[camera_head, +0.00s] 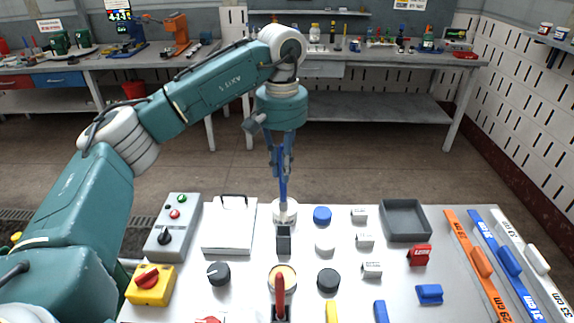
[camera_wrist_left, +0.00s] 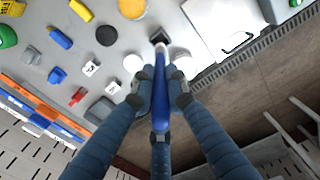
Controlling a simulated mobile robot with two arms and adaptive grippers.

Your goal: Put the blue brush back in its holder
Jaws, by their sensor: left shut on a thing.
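The blue brush (camera_head: 283,188) hangs upright from my left gripper (camera_head: 281,150), which is shut on its handle. In the wrist view the fingers of my left gripper (camera_wrist_left: 160,88) close around the blue handle (camera_wrist_left: 161,112). The brush's pale lower end is over a white round piece (camera_head: 276,215) on the table; I cannot tell whether they touch. A small dark block (camera_head: 284,243) stands just in front of that piece and also shows beyond the brush tip in the wrist view (camera_wrist_left: 158,35). No part is clearly recognisable as the holder. My right gripper is not in view.
A clipboard (camera_head: 229,228) and a grey control box (camera_head: 172,228) lie left of the brush. Blue (camera_head: 322,215), white (camera_head: 325,242) and black (camera_head: 328,281) discs are to its right. A grey tray (camera_head: 406,220) and coloured rulers (camera_head: 477,265) lie further right.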

